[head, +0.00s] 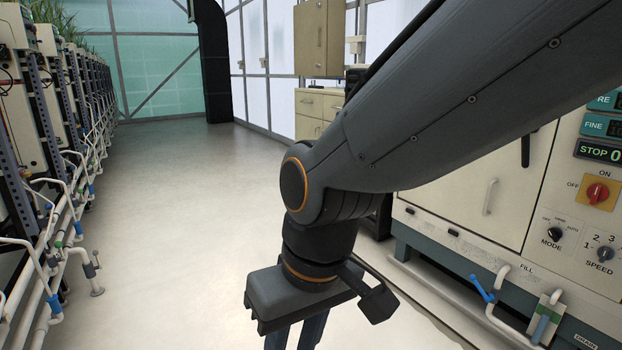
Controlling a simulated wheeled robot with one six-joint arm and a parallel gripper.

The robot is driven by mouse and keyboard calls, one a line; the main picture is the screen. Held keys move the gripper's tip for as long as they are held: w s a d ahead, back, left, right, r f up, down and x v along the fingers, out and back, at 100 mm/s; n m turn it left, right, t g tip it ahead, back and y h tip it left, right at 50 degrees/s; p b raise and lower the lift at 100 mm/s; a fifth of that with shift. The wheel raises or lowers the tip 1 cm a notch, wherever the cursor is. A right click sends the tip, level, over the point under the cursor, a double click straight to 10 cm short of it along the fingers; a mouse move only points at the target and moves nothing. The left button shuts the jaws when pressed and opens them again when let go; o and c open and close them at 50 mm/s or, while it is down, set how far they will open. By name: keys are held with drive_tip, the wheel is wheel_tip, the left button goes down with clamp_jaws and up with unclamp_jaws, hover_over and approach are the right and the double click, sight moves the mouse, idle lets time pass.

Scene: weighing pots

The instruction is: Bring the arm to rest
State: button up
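My arm reaches in from the upper right of the head view and bends down at an orange-ringed joint. My gripper (295,338) hangs down at the bottom edge of the view. The upper parts of its two fingers show side by side. The fingertips are cut off by the frame, so I cannot tell how far apart they are or whether anything is between them. No pot or scale is in view.
A machine panel (553,215) with dials, a red knob and protruding pipes stands close on the right. Racks with white pipes (75,180) line the left. A beige cabinet (313,108) stands behind the arm. The pale floor (185,190) between is clear.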

drive_tip(key=s+d, duration=0.1)
drive_tip(key=s, duration=0.4)
drive_tip(key=d+r+m+p, duration=0.2)
drive_tip(key=d+r+p, duration=0.5)
drive_tip(key=p, duration=0.5)
drive_tip(key=d+r+m+h+p, duration=0.1)
drive_tip(key=d+r+m+p, duration=0.1)
drive_tip(key=d+r+p, duration=0.5)
drive_tip(key=d+r+m+h+p, duration=0.1)
drive_tip(key=d+r+p, duration=0.6)
drive_tip(key=r+p, duration=0.8)
drive_tip(key=w+m+p, duration=0.1)
drive_tip(key=p, duration=0.3)
drive_tip(key=shift+r+m+g, duration=0.15)
drive_tip(key=shift+m+g, duration=0.15)
drive_tip(key=shift+g, duration=0.1)
